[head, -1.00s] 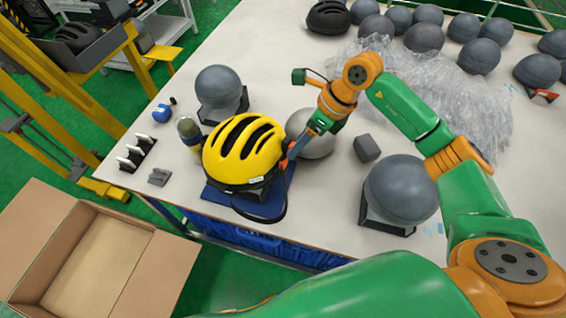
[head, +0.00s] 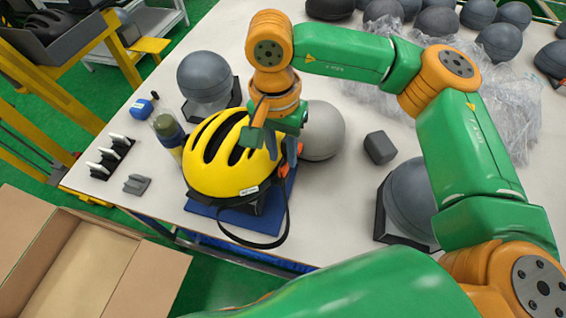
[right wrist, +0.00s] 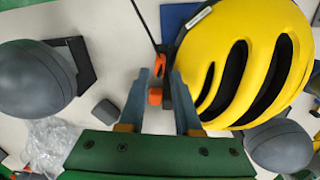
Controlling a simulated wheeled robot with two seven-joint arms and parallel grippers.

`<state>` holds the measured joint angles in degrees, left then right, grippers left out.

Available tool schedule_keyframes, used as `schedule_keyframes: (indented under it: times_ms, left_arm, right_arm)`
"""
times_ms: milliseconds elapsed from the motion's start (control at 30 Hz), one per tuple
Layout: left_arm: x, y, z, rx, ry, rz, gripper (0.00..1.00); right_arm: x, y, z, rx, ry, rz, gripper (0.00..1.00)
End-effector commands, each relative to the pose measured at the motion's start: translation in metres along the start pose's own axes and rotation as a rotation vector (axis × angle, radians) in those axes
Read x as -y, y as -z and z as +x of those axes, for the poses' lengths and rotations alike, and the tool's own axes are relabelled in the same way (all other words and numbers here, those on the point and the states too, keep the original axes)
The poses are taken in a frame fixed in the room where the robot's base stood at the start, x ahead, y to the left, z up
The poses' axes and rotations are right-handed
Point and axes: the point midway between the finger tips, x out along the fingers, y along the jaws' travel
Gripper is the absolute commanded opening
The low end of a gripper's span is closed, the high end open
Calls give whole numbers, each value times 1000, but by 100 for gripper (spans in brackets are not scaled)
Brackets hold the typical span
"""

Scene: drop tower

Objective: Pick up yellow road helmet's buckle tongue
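The yellow road helmet (head: 218,165) sits on a blue mat (head: 203,212) near the table's front edge; it also shows in the right wrist view (right wrist: 255,45). Its black strap (head: 252,242) hangs in a loop at the front. Small orange buckle pieces show at the helmet's right side (head: 284,168). My right gripper (head: 284,150) is over that side, pointing down. In the right wrist view its fingers (right wrist: 160,75) are apart, with an orange buckle piece (right wrist: 155,97) seen between them. I cannot tell whether that piece is the tongue. My left gripper is out of view.
A grey headform (head: 205,80) stands behind the helmet and a pale dome (head: 322,132) to its right. A bottle (head: 168,130) stands close on the left. A grey block (head: 380,147) and another headform (head: 412,200) are further right. An open cardboard box (head: 150,268) lies front left.

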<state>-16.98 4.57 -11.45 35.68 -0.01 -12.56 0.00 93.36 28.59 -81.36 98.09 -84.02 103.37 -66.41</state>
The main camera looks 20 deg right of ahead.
Motion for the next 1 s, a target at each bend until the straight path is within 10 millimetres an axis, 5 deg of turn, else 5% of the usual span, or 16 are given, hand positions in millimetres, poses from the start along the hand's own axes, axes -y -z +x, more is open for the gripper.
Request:
schedule_keyframes:
  times_ms: [100,300,433,567,1000]
  left_arm:
    - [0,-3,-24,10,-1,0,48]
    - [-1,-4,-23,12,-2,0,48]
    - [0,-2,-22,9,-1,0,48]
    - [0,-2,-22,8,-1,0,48]
    - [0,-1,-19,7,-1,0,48]
  right_arm:
    - [0,0,16,4,-4,1,32]
    - [2,0,42,1,2,3,32]
    - [2,0,42,1,4,4,32]
    - [2,1,42,1,4,5,0]
    - [2,1,41,0,6,6,0]
